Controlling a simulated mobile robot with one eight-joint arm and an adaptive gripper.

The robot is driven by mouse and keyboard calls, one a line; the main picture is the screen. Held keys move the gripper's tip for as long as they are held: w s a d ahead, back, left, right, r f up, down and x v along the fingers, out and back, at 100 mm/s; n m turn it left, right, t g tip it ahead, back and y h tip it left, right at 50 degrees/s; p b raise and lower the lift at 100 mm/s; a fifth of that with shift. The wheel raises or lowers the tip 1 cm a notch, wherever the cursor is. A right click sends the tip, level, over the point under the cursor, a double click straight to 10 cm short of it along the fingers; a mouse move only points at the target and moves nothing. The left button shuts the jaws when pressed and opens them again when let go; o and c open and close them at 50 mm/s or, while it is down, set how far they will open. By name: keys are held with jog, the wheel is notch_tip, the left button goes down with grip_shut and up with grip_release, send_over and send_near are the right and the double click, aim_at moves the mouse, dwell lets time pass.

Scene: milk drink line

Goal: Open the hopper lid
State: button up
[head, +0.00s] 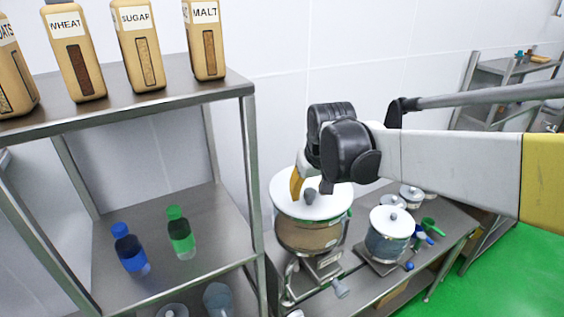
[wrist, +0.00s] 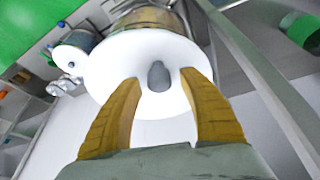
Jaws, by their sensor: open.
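The hopper (head: 308,236) is a clear round vessel with brown content, standing on a metal stand on the lower bench. Its white round lid (head: 334,202) sits on top, with a grey knob (head: 310,195) at the middle. My gripper (head: 303,190) is over the lid, its yellow fingers pointing down near the knob. In the wrist view, my gripper (wrist: 158,78) is open, with one finger on each side of the grey knob (wrist: 158,75) and gaps between. The white lid (wrist: 110,62) looks seated. I cannot tell whether the fingertips touch the lid.
A smaller lidded pot (head: 388,240) stands right of the hopper, with green and blue scoops (head: 424,230) beyond it. A metal shelf (head: 165,105) at left bears several labelled dispensers (head: 137,45); blue (head: 130,250) and green (head: 181,233) bottles stand below. Green floor is clear at right.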

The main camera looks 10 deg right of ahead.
aim_at(289, 185)
grip_shut()
jog(key=w+a+m+b, duration=0.1)
jog(key=w, duration=0.1)
jog(key=w+a+m+h, duration=0.1)
jog(key=w+m, duration=0.1)
jog(key=w+a+m+b, duration=0.1)
jog(key=w+a, duration=0.1)
jog(key=shift+w+f+h+b, duration=0.1)
jog(key=shift+w+h+b, duration=0.25)
jog(key=shift+h, duration=0.05)
jog(key=shift+m, duration=0.3)
grip_release()
jog(key=shift+g, duration=0.3)
